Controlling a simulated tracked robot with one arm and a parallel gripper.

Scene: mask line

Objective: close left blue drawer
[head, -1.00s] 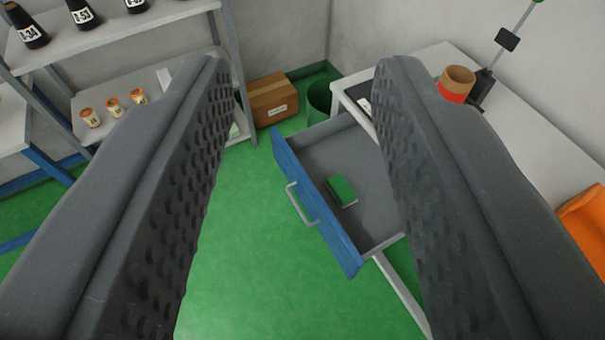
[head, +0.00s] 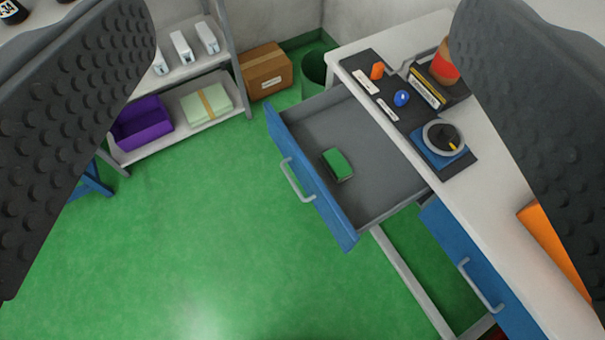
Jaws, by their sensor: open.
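The left blue drawer (head: 322,196) stands pulled out from under the white table, its grey interior showing. A pale bar handle (head: 296,181) is on its blue front. A green block (head: 338,164) with a greyish underside lies inside, near the front panel. My gripper (head: 305,150) is wide open, with one dark studded finger at the left edge of the picture and the other at the right. The drawer shows between the fingers, farther off, and neither finger appears to touch it.
A second blue drawer (head: 481,275) to the right looks shut. The table (head: 507,196) holds a dark mat with small items and a round dish. A shelf (head: 180,139) with a purple bin (head: 142,126), a cardboard box (head: 265,70) and a green bin (head: 314,67) stand behind. Green floor is clear left of the drawer.

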